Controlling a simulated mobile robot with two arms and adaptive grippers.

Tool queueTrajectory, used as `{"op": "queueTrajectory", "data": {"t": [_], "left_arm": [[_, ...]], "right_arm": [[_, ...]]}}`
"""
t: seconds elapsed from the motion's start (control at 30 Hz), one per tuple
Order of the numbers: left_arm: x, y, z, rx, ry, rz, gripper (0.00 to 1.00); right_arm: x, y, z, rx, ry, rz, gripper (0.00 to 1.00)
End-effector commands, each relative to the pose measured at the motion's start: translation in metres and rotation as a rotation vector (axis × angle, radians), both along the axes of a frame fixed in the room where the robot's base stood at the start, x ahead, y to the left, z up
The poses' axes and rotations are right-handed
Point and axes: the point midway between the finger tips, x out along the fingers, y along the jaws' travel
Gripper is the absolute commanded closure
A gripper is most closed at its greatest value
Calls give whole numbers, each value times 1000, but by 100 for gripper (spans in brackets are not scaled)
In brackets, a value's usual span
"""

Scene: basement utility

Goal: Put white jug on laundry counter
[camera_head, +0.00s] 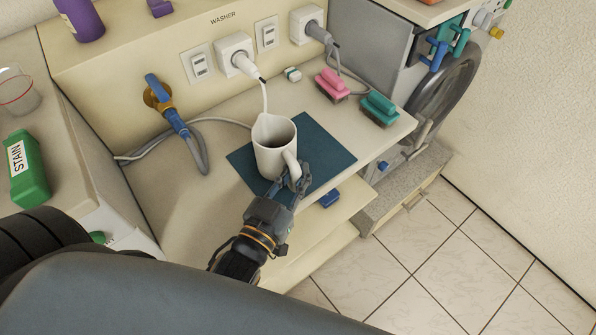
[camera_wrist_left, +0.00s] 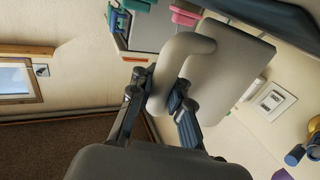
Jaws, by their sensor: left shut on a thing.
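The white jug (camera_head: 272,157) is upright over the dark teal mat (camera_head: 325,158) on the laundry counter (camera_head: 190,195). I cannot tell whether its base touches the mat. My left gripper (camera_head: 288,182) is at the jug's near right side, shut on its handle. In the left wrist view the fingers of the left gripper (camera_wrist_left: 160,90) close around the handle of the jug (camera_wrist_left: 230,62). The right gripper is in neither view.
A pink brush (camera_head: 332,84) and a teal brush (camera_head: 380,108) lie right of the mat. A blue-handled tap (camera_head: 170,108) with a hose is at left. A green bottle (camera_head: 25,170) stands far left.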

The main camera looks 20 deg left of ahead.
Motion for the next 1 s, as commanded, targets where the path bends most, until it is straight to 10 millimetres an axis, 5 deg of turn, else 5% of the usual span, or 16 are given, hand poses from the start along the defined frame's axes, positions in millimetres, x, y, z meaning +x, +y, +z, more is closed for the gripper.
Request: {"op": "queueTrajectory", "data": {"t": [0.83, 0.87, 1.0], "left_arm": [[0, 0, -10, 0, -1, 0, 100], [0, 0, -10, 0, -1, 0, 83], [0, 0, -9, 0, -1, 0, 55]], "right_arm": [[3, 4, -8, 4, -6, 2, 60], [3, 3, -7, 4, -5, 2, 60], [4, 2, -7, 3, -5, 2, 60]]}}
